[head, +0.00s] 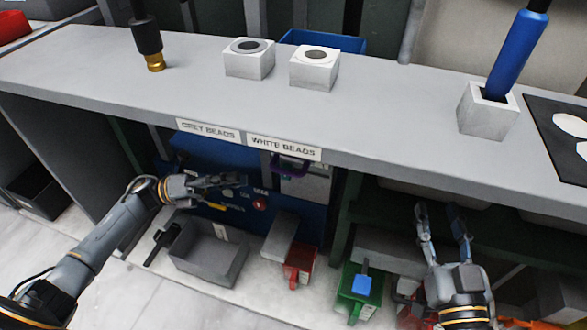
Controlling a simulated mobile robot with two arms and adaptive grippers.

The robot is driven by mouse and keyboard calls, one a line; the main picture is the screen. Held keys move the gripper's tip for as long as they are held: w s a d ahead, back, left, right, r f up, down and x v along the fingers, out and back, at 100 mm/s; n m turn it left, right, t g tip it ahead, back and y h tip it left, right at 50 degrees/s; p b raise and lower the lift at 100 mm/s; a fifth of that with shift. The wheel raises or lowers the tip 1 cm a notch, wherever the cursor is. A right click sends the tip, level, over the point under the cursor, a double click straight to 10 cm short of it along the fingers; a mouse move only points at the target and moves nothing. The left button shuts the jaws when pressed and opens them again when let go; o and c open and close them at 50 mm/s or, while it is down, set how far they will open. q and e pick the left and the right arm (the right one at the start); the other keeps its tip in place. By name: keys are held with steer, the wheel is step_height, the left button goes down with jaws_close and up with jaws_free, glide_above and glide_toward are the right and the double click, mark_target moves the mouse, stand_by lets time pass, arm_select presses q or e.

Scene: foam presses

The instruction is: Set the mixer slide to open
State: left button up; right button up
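Under the bench, a dark blue machine panel (311,216) carries small controls and white lettering too small to read. A red knob (260,204) and a yellow piece (212,206) sit on it. A purple handle (291,166) is above and right of them. I cannot tell for sure which part is the mixer slide or how it is set. My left gripper (238,183) reaches in front of the panel, just above the yellow piece, and hides part of it; contact and finger gap are unclear. My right gripper (442,214) is open and empty, pointing up below the bench edge.
The grey bench top (370,105) overhangs the panel, with labels "GREY BEADS" (208,130) and "WHITE BEADS" (283,147) on its edge. A grey bin (207,252), a red container (299,261) and a green container (358,291) stand below. White blocks (249,60) stand on top.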

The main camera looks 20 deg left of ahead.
mark_target(284, 172)
arm_select(q)
steer(key=x, duration=1.2)
jaws_close()
